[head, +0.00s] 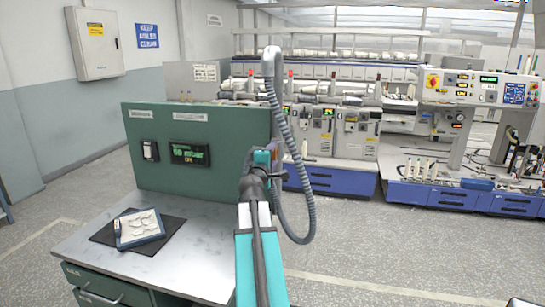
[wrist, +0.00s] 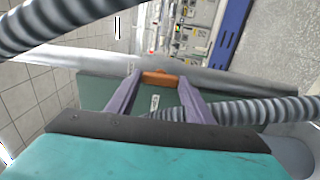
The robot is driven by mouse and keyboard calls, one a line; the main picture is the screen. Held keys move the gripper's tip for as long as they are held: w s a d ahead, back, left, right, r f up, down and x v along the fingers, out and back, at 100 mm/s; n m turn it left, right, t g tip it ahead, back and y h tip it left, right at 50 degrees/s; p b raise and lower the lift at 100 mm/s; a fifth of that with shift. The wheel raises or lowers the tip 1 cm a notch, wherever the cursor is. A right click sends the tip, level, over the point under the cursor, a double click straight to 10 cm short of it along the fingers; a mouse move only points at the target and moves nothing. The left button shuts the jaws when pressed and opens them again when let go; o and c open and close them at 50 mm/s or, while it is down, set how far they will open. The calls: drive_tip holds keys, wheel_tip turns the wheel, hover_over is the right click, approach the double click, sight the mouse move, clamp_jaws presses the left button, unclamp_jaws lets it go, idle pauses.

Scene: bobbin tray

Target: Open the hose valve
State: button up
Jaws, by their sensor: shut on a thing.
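An orange-brown piece (wrist: 158,78), which looks like the valve's handle, sits between my two finger ends in the wrist view, against the grey pipe (wrist: 235,76). My gripper (wrist: 160,84) is shut on it. In the head view my gripper (head: 274,158) is at the right edge of the green panel (head: 230,150); my own arm hides the handle there. The grey ribbed hose (head: 304,180) hangs in a loop from the pipe's bent top (head: 271,62), just right of my gripper. It also crosses the wrist view (wrist: 245,110). How far the valve is turned cannot be told.
The panel has a rocker switch (head: 150,151) and a lit display (head: 189,153). It stands on a metal-topped bench (head: 190,255) bearing a tray (head: 140,238) of pale pieces on a dark mat. Textile machines (head: 330,140) stand behind. The floor to the right is clear.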

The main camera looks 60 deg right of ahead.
drive_tip(key=o, duration=1)
drive_tip(key=shift+o, duration=0.2)
drive_tip(key=shift+a, duration=0.2)
drive_tip(key=b+v, duration=0.4)
drive_tip(key=v, duration=0.4)
drive_tip(key=shift+b, duration=0.4)
drive_tip(key=b+v, duration=0.2)
drive_tip(key=b, duration=0.4)
drive_tip(key=shift+s+a+f+b, duration=0.1)
drive_tip(key=shift+a+b, duration=0.15)
drive_tip(key=shift+b, duration=0.05)
